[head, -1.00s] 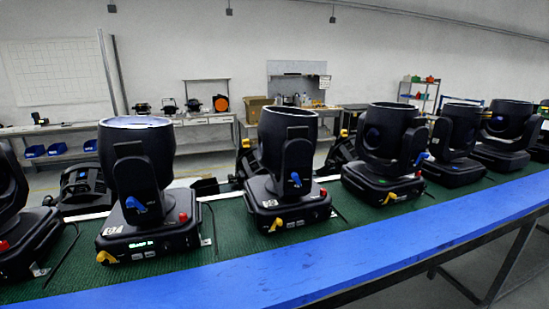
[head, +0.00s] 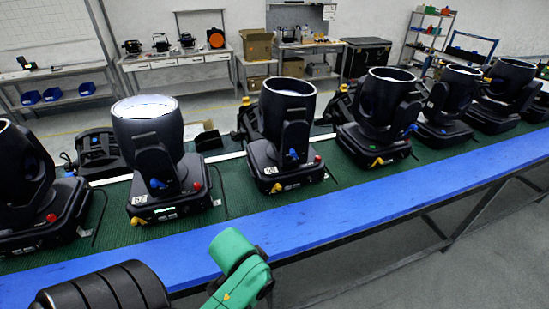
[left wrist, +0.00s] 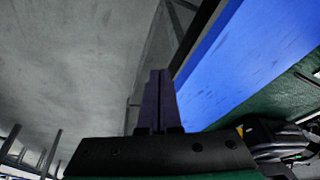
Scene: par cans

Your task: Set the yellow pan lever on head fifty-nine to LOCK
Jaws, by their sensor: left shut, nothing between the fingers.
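Several black moving-head lights stand in a row on the green bench mat. No head number is readable, so I cannot tell which is head fifty-nine. Three heads, the left one (head: 150,125), the middle one (head: 287,110) and the right one (head: 385,105), show yellow levers low on their bases: left lever (head: 138,221), middle lever (head: 276,188), right lever (head: 377,162). Their settings are too small to read. My left gripper (left wrist: 159,75) is shut and empty in the left wrist view, apart from any head, beside the bench edge. My right gripper is not in view.
A blue strip (head: 330,218) runs along the bench's front edge, with green mat (head: 235,190) behind it. Blue levers (head: 158,184) and red knobs sit on the heads. Open floor (head: 440,275) lies in front. Part of a base (left wrist: 275,140) shows at the wrist view's lower right.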

